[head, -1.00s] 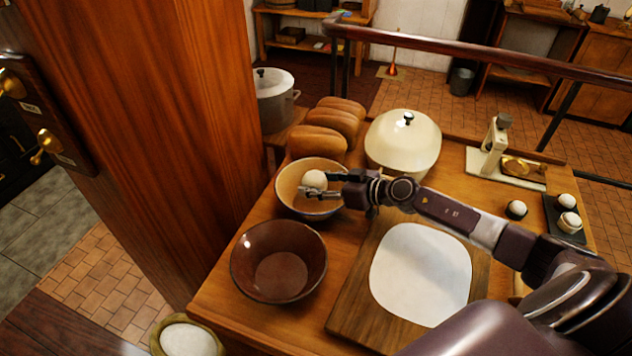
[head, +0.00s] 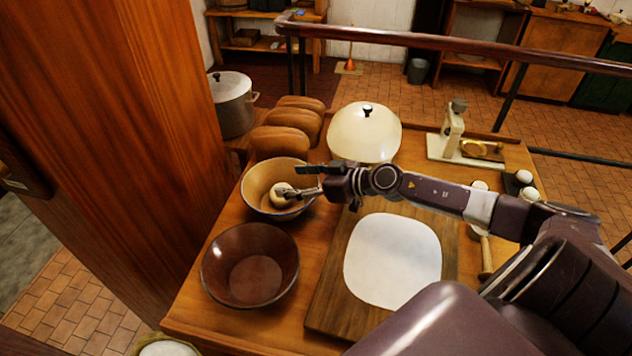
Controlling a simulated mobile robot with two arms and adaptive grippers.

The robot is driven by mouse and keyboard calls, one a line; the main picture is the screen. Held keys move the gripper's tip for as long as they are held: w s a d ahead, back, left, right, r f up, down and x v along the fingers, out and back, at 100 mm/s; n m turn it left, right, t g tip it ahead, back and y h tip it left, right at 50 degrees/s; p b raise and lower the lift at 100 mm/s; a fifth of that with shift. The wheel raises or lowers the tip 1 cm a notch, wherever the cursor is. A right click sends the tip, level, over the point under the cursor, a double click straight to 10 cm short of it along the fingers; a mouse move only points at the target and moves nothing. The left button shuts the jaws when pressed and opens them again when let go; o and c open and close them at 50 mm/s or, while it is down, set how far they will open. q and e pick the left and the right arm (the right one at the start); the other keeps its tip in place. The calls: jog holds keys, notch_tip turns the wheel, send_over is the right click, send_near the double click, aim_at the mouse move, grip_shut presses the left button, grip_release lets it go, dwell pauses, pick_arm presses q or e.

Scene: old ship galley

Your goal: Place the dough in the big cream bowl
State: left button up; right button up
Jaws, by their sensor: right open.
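The cream bowl (head: 250,188) stands at the back left of the table, behind a brown bowl (head: 222,277). A pale round dough ball (head: 279,192) lies inside the cream bowl, toward its right side. My right gripper (head: 299,182) reaches in from the right over the bowl's right rim. Its fingers are spread apart, the lower one close to the dough; I cannot tell whether it touches. My left gripper is out of view.
A white sheet lies on a wooden board (head: 323,309) right of the bowls. Brown loaves (head: 280,142) and a cream domed lid (head: 364,135) stand behind. A scale (head: 457,140) and more pale balls (head: 524,177) are at the right. A wooden post (head: 150,120) rises at left.

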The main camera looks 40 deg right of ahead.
jog(key=b+v, duration=0.1)
jog(key=v, duration=0.4)
jog(key=shift+f, duration=0.15)
jog(key=shift+v, duration=1.4)
